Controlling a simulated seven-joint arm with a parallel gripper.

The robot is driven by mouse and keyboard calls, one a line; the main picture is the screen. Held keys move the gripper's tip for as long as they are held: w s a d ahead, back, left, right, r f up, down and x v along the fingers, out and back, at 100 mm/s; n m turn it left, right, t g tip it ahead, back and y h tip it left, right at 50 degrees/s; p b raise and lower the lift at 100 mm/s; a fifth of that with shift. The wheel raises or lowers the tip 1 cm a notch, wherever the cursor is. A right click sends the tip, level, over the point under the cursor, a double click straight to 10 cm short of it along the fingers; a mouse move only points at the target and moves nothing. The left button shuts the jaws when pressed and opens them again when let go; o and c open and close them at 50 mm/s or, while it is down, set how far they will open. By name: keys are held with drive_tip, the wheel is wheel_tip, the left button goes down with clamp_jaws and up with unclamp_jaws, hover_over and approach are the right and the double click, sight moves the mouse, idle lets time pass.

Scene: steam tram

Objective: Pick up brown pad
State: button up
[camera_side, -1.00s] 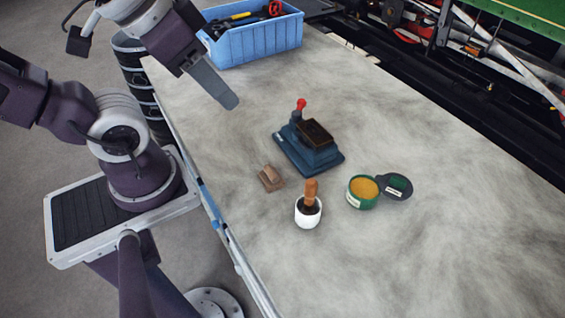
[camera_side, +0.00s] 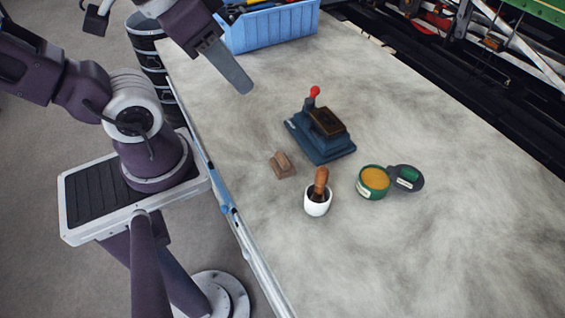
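The brown pad (camera_side: 282,165) looks like a small brown block with a raised ridge on top. It lies on the grey table near its left edge, left of a dark blue device and up-left of a white cup. My gripper (camera_side: 240,80) is above the table, up and to the left of the pad and well apart from it. It is seen edge-on, so only one finger outline shows and the gap between the fingers is hidden. Nothing is seen held in it.
The blue device (camera_side: 319,140) has a red-knobbed lever. The white cup (camera_side: 318,206) holds a brown-handled tool. A green tin (camera_side: 373,183) of yellow stuff has its dark lid beside it. A blue crate (camera_side: 272,30) stands behind. The table's right and front are clear.

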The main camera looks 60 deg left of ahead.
drive_tip(key=o, duration=0.7)
drive_tip(key=m+g, duration=0.6)
drive_tip(key=m, duration=1.3)
hover_over(283, 159)
drive_tip(key=f, duration=2.2)
drive_tip(key=shift+s+f, duration=0.35)
drive_tip(key=shift+f, duration=0.05)
drive_tip(key=f, duration=0.5)
drive_tip(key=shift+w+f, duration=0.4)
